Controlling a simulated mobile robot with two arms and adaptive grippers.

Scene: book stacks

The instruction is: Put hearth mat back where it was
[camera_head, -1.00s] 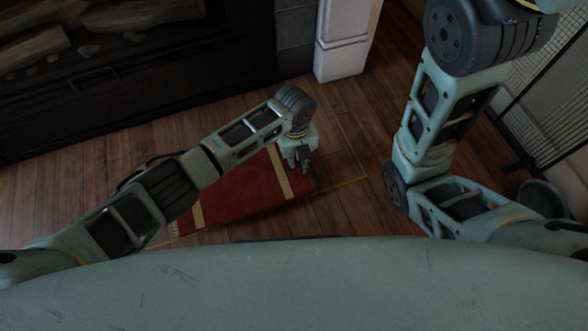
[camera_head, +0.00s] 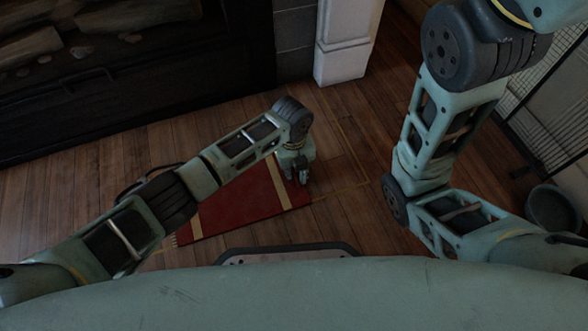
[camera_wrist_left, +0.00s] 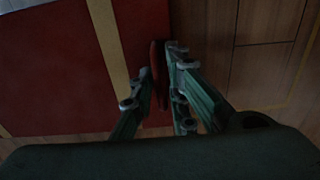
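The hearth mat (camera_head: 235,206) is red with tan stripes and a fringed left end, and lies on the wooden floor in front of my body. My left arm crosses over its far side and hides part of it. My left gripper (camera_head: 303,180) is at the mat's right end. In the left wrist view, the left gripper's fingers (camera_wrist_left: 160,88) are closed around the edge of the mat (camera_wrist_left: 58,75), with a raised red fold between them. A thin yellow outline (camera_head: 345,136) marks the floor; the mat sits left of its right-hand corner. My right gripper is out of view.
A dark fireplace with logs (camera_head: 130,85) stands at the back left. A white pillar (camera_head: 343,50) stands beside it. A mesh screen (camera_head: 545,95) and a dark round bucket (camera_head: 553,207) are at the right. Floor right of the mat is bare.

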